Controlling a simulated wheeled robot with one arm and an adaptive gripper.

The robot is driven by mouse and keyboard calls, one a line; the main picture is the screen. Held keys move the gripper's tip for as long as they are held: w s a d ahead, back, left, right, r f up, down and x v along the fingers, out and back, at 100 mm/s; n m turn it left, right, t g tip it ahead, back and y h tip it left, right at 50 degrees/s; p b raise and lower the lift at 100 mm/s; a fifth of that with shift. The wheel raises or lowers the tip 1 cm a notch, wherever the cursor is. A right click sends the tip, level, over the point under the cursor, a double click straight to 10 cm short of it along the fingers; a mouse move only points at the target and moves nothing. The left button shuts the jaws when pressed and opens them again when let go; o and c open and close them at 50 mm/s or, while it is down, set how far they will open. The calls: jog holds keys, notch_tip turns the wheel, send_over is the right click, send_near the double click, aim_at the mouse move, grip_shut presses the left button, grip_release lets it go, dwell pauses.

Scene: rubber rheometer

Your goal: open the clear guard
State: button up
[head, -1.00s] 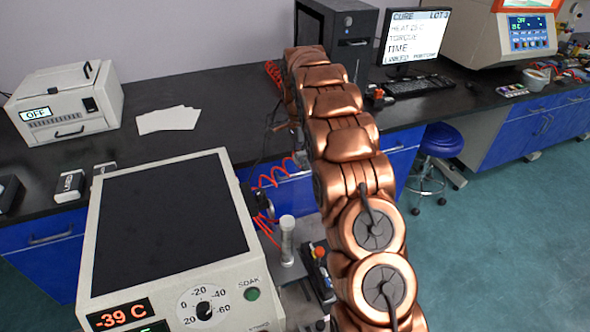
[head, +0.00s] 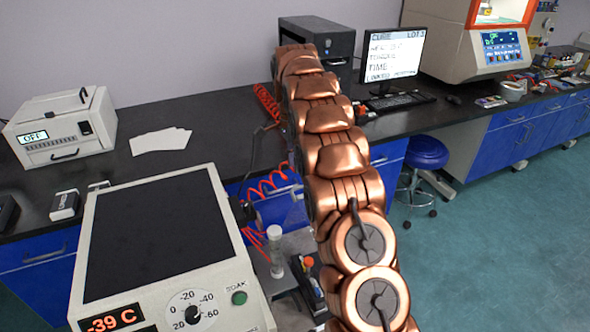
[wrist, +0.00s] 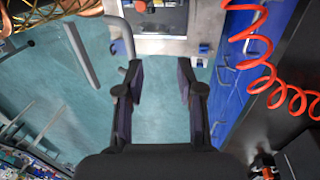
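The rheometer (head: 470,45) is the large cream machine with a blue screen at the back right of the head view. Its orange-lit chamber (head: 503,10) is cut off by the top edge, and I cannot make out the clear guard there. My gripper (wrist: 160,78) shows in the wrist view with its two dark fingers apart and nothing between them. Teal floor lies beyond the fingers. In the head view my copper arm reaches away from me, and I cannot make out the gripper. No clear guard is identifiable in the wrist view.
A cream instrument (head: 155,250) reading -39 C stands close at front left. A black bench (head: 225,125) runs along the back, with a white OFF box (head: 62,128) and a monitor (head: 394,60). A blue stool (head: 426,155) stands on open floor. A red coiled hose (wrist: 262,50) hangs right of my fingers.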

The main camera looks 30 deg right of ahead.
jog(key=shift+s+d+r, duration=0.1)
jog(key=shift+s+r, duration=0.05)
jog(key=shift+r, duration=2.05)
jog(key=shift+c, duration=0.2)
